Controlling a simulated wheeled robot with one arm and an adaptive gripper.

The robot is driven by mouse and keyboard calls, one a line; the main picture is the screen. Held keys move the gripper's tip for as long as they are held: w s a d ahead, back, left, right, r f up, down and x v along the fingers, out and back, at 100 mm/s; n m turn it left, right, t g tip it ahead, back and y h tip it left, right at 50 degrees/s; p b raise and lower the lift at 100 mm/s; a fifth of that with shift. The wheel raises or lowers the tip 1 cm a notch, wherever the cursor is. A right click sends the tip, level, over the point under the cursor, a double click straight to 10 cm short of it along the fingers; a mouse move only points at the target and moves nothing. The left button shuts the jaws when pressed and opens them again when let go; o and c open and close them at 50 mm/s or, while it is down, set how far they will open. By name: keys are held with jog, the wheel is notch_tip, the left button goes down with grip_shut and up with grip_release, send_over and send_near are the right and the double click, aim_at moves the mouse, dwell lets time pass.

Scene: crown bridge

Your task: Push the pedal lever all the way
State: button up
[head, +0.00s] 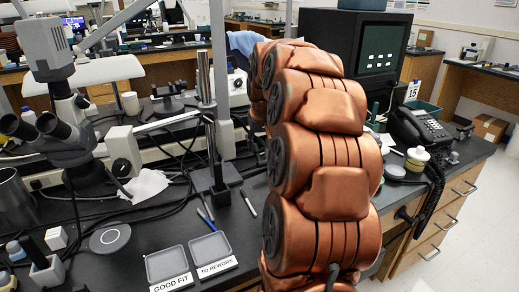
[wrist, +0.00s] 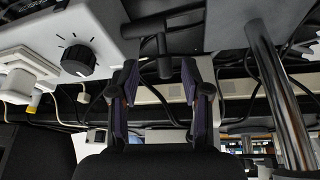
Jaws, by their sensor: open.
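My gripper (wrist: 160,80) shows in the wrist view with its two dark fingers apart and nothing visibly held between them. A black T-shaped bar (wrist: 157,30) appears above and between the fingertips in the picture; I cannot tell whether it touches them. I cannot make out a pedal lever for certain in either view. In the head view my copper-coloured arm crosses the middle and right of the bench, and my gripper is hidden.
A white box with a black knob (wrist: 78,61) and a metal post (wrist: 280,95) flank the fingers. The bench holds a microscope (head: 62,130), two labelled trays (head: 167,264), pens, cables, a black telephone (head: 425,130) and a dark monitor (head: 340,45). Floor is open at right.

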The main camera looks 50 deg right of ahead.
jog(key=s+a+r+n+p, duration=0.1)
jog(key=s+a+r+p, duration=0.1)
jog(key=a, duration=0.6)
jog(key=s+a+r+n+g+y+p, duration=0.1)
jog(key=s+a+r+p, duration=0.2)
jog(key=a, duration=0.5)
jog(key=s+a+r+n+g+y+p, duration=0.1)
jog(key=s+a+r+p, duration=0.2)
jog(key=a+p, duration=0.3)
jog(key=shift+s+a+n, duration=0.3)
jog(key=shift+s+a, duration=0.3)
jog(key=shift+a, duration=0.8)
